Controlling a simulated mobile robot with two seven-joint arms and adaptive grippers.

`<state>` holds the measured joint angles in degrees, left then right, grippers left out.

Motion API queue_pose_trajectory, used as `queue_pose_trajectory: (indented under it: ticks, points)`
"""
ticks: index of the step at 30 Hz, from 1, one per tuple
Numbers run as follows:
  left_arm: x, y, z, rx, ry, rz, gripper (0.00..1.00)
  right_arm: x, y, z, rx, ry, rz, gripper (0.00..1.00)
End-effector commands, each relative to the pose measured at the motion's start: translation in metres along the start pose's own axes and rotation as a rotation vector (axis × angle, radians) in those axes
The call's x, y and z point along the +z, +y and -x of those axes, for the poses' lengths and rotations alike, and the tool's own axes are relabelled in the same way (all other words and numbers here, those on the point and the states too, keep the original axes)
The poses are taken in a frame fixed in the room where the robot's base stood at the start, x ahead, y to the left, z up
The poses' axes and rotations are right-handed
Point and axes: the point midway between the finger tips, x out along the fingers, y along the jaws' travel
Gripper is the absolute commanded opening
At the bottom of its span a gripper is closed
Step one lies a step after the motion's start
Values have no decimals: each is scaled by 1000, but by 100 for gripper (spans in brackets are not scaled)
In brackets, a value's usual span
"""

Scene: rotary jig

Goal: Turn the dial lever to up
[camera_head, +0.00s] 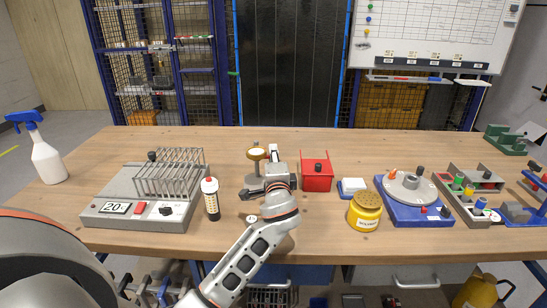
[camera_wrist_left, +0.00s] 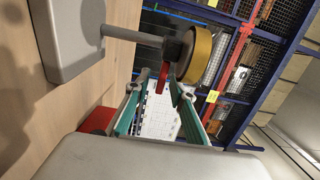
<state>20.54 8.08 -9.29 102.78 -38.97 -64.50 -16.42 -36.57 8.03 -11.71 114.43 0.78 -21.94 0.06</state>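The dial (camera_head: 256,153) is a round, gold-rimmed disc on a short post above a grey base (camera_head: 252,188), near the middle of the bench. In the left wrist view the gold-rimmed dial (camera_wrist_left: 203,56) sits on a grey rod, just beyond the fingers. A thin red piece (camera_wrist_left: 163,76), which looks like the lever, shows beside the dial near the fingertips. My left gripper (camera_wrist_left: 154,90) is open, its two teal fingers apart. In the head view the left gripper (camera_head: 273,153) is just right of the dial, and my arm hides part of the base. My right gripper is not in view.
A red bin (camera_head: 317,178) stands close right of my left gripper. A yellow jar (camera_head: 365,213) and a blue-based jig (camera_head: 405,214) stand to the right. The bench behind the dial is clear.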

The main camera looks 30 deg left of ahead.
Motion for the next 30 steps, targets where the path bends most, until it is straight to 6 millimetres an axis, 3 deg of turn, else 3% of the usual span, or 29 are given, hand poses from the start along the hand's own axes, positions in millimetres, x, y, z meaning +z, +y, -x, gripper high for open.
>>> queue_pose_trajectory:
  ticks: [8, 21, 30]
  points:
    - [0, 0, 8, 0, 1, 0, 24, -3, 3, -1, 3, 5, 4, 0]
    - [0, 1, 90, 2, 1, 2, 24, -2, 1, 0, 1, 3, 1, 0]
    - [0, 0, 119, 0, 0, 0, 24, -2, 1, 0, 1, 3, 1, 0]
